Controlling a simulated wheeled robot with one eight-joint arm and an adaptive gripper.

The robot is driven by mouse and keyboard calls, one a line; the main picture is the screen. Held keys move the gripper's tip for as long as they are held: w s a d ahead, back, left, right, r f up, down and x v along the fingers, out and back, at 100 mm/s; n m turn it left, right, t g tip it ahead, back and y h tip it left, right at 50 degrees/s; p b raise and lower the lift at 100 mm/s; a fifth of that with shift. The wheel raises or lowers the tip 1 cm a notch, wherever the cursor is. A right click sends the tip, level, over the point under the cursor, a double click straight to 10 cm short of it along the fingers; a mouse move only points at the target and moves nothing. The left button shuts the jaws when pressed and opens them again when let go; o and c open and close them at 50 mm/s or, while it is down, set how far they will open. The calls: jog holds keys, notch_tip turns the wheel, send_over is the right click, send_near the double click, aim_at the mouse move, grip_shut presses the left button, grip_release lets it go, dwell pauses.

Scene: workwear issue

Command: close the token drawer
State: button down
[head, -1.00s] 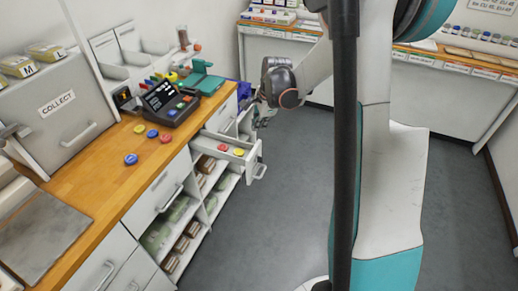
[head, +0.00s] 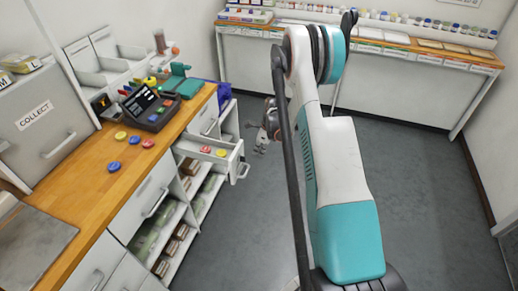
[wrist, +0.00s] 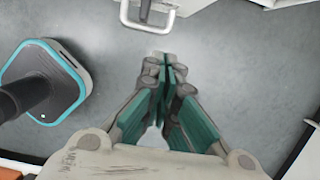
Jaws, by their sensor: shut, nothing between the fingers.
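The token drawer (head: 212,153) stands pulled out from the counter front, with a red token (head: 205,149) and a yellow token (head: 221,152) in it. Its handle (head: 243,171) faces the aisle, and a grey bar handle (wrist: 148,24) shows at the top of the wrist view. My gripper (wrist: 164,66) is shut and empty, its fingertips a little short of that handle and apart from it. In the head view my gripper (head: 259,143) is small, just right of the drawer front, partly hidden behind my arm.
Open shelves with packs lie under the drawer. Grey floor (head: 430,190) is clear on the right.

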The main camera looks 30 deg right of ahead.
send_near(248, 166)
notch_tip(248, 166, down, 3)
jog(key=s+d, duration=0.1)
jog(key=shift+w+a+f+b, duration=0.2)
jog(key=shift+w+a+b, duration=0.25)
jog(key=shift+w+a, duration=0.9)
jog(key=shift+w+d, duration=0.1)
